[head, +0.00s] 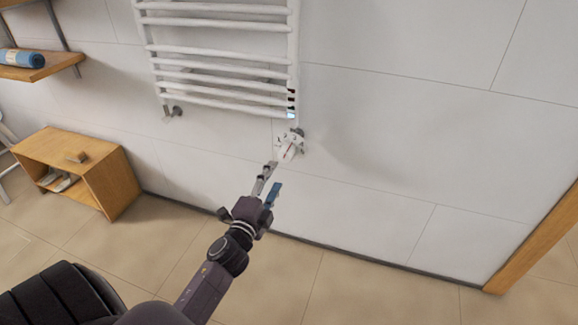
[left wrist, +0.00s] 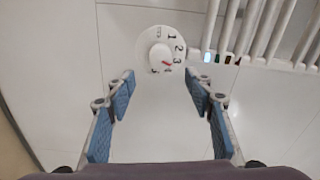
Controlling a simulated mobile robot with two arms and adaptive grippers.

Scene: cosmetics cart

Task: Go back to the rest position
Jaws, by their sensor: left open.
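My left gripper (head: 272,178) is open and empty, reaching up toward the wall from the bottom of the head view. A white thermostat knob (head: 289,149) sits at the lower right corner of the radiator, just beyond the fingertips. In the left wrist view the knob (left wrist: 160,50) shows numbers and a red mark, and lies ahead of the spread blue finger pads of the gripper (left wrist: 160,88). The fingers look apart from the knob. My right gripper is not in view.
A white towel radiator (head: 220,55) hangs on the tiled wall. A wooden box shelf (head: 115,182) stands on the floor at left. Above it, a wall shelf (head: 45,70) holds a rolled blue towel (head: 22,58). The tiled floor right of my arm is clear.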

